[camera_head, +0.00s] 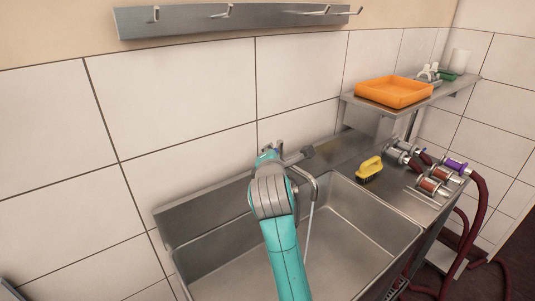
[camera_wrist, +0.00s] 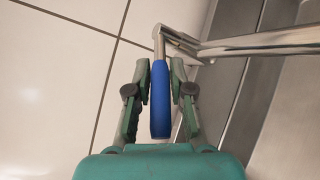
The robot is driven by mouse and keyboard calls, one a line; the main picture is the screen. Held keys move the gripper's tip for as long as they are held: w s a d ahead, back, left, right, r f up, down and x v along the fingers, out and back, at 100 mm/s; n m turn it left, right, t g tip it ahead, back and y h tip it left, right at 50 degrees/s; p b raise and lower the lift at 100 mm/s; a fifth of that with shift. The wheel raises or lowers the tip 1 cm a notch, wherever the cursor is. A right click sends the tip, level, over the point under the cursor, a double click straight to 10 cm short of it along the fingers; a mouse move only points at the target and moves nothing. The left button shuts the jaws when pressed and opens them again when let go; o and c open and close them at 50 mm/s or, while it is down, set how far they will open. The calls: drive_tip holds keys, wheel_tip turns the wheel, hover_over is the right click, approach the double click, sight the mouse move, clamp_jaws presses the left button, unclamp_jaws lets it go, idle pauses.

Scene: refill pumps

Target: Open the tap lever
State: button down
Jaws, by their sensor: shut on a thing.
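The tap lever, with a blue grip (camera_wrist: 160,105), stands between the two fingers of my gripper (camera_wrist: 159,72) in the wrist view. The fingers are shut on it from both sides. The lever's metal end joins the tap body beyond the fingertips. The tap's metal spout (camera_wrist: 255,43) runs off to the right; in the head view the spout (camera_head: 314,180) bends down over the sink. A thin pale line, looking like running water, drops from its end. In the head view my arm hides most of the lever and gripper.
The steel sink (camera_head: 350,205) lies below the tap. A yellow brush (camera_head: 369,169) sits on the counter to the right, near metal hose couplings (camera_head: 435,183) and dark red hoses (camera_head: 480,215). An orange tray (camera_head: 394,92) is on the shelf. A hook rail (camera_head: 235,20) is above.

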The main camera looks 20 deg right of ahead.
drive_tip(key=shift+s+d+n+g+y, duration=0.2)
drive_tip(key=shift+d+n+y, duration=0.55)
drive_tip(key=shift+n+y, duration=1)
drive_tip(key=shift+s+d+n+g+y, duration=0.1)
drive_tip(key=shift+s+d+n+y, duration=0.2)
drive_tip(key=shift+d+n+y, duration=1.35)
drive_tip(key=shift+s+a+n+g+y, duration=0.1)
drive_tip(key=shift+s+n+y, duration=0.15)
drive_tip(key=shift+n+y, duration=1.55)
drive_tip(key=shift+m+y, duration=0.5)
drive_tip(key=shift+y, duration=0.5)
drive_tip(key=c, duration=1)
unclamp_jaws()
drive_tip(key=v, duration=1.2)
drive_tip(key=shift+r, duration=0.1)
drive_tip(key=shift+d, duration=0.1)
